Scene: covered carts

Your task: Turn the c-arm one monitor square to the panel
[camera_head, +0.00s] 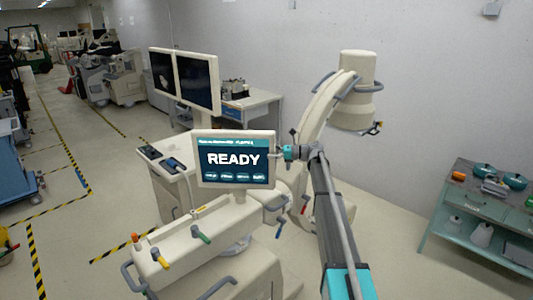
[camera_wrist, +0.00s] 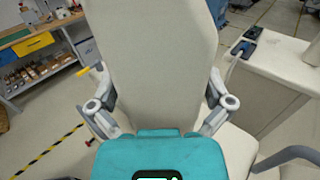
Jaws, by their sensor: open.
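The c-arm one monitor (camera_head: 236,160) appears to be the small beige screen reading READY, in the middle of the head view. It stands on the beige c-arm base (camera_head: 200,243) and its screen faces the head camera, turned slightly. My gripper (camera_head: 279,153) is at its right edge. In the wrist view my gripper (camera_wrist: 160,80) is open, with one finger on each side of a broad beige surface (camera_wrist: 155,45), probably the monitor's casing. Contact cannot be told. I cannot tell which surface is the panel.
Twin dark monitors (camera_head: 185,80) stand behind, above a beige console (camera_head: 165,165). The c-arm's curved arm and head (camera_head: 356,95) rise close to the right of my gripper. A teal cart (camera_head: 480,215) stands at the right. Floor at the left is open, with striped tape.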

